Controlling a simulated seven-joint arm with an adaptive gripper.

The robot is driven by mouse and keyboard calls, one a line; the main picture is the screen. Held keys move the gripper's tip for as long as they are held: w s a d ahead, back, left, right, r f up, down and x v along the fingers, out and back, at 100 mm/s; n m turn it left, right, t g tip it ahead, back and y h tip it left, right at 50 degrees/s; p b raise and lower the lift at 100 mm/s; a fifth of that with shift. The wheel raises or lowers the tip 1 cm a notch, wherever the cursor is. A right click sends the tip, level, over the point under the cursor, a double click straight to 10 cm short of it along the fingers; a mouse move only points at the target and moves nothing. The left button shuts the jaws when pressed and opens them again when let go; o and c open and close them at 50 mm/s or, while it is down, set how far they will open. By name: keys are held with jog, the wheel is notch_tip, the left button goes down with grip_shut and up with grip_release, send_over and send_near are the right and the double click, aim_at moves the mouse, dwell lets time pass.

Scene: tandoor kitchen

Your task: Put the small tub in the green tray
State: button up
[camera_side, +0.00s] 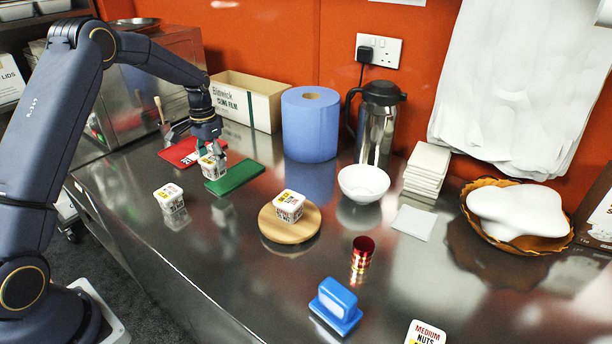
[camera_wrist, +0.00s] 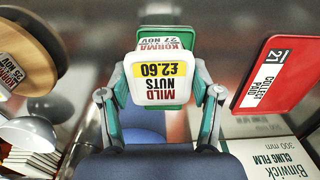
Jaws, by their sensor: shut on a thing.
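The small tub (camera_side: 212,167), white with a yellow-edged label, is held between the fingers of my gripper (camera_side: 211,152). In the wrist view the tub (camera_wrist: 164,78) reads "MILD NUTS £2.60", and my gripper (camera_wrist: 164,98) is shut on its two sides. The flat green tray (camera_side: 238,177) lies on the steel counter. The tub is over its left end in the side view; I cannot tell whether they touch.
A red tray (camera_side: 182,151) lies behind and left. Another tub (camera_side: 169,196) stands at front left. A third tub (camera_side: 289,206) sits on a round wooden board (camera_side: 301,232). A blue roll (camera_side: 310,125) and a cling film box (camera_side: 262,108) stand behind. The green tray's right part is bare.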

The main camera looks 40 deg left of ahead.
jog(key=shift+w+a+f, duration=0.2)
jog(key=shift+w+f, duration=0.3)
jog(key=shift+f, duration=0.05)
jog(key=shift+w+f, duration=0.2)
jog(key=shift+f, duration=1.6)
jog(key=shift+f, duration=0.2)
jog(key=o, duration=1.2)
jog(key=shift+o, duration=0.2)
jog(key=shift+r, duration=0.15)
